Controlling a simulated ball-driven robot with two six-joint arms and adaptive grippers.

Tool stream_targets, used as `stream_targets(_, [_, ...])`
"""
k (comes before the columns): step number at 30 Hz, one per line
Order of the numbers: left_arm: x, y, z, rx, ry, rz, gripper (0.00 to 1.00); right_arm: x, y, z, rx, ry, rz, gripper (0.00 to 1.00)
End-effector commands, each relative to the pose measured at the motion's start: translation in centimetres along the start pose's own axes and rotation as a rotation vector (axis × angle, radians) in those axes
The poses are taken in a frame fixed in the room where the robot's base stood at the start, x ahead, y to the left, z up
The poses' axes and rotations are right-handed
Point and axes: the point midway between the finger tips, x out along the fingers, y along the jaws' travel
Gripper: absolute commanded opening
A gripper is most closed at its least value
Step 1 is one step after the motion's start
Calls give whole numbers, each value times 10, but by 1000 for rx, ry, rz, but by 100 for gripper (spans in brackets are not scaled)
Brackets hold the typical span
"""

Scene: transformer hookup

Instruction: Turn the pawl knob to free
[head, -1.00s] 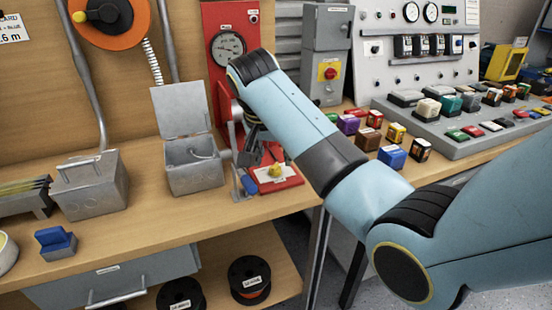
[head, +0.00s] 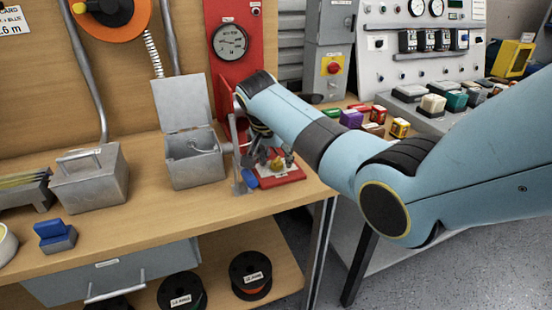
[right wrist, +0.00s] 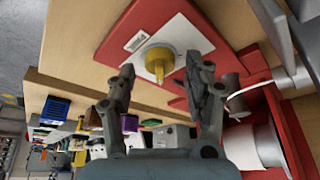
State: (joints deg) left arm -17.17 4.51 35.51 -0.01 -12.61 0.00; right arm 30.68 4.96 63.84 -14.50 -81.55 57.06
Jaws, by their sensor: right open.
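The yellow pawl knob (head: 277,163) sits on a red base plate (head: 291,177) at the bench's right end. In the right wrist view the knob (right wrist: 158,62) is a yellow disc with a raised grip bar, beside a white label on the red plate (right wrist: 190,22). My right gripper (head: 268,157) is low over the plate and partly covers the knob in the head view. In the right wrist view its open fingers (right wrist: 160,72) stand on either side of the knob, with a visible gap on both sides. My left gripper is not in view.
A red panel with a gauge (head: 230,41) rises behind the plate. An open grey box (head: 195,171) stands left of it. Several coloured blocks (head: 351,119) and a control console (head: 415,55) are to the right. A lidded grey box (head: 89,183) is further left.

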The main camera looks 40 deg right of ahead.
Motion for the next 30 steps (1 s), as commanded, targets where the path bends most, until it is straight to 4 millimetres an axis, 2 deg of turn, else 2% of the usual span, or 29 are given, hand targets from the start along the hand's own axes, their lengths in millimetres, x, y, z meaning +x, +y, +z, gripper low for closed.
stream_targets(7, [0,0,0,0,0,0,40,1,0,0,0,0,0,52])
stream_targets(8, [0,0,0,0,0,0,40,1,0,0,0,0,0,49])
stream_targets(19, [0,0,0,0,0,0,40,1,0,0,0,-1,0,1])
stream_targets(30, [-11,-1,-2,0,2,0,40,-1,1,0,-53,-2,-21,0])
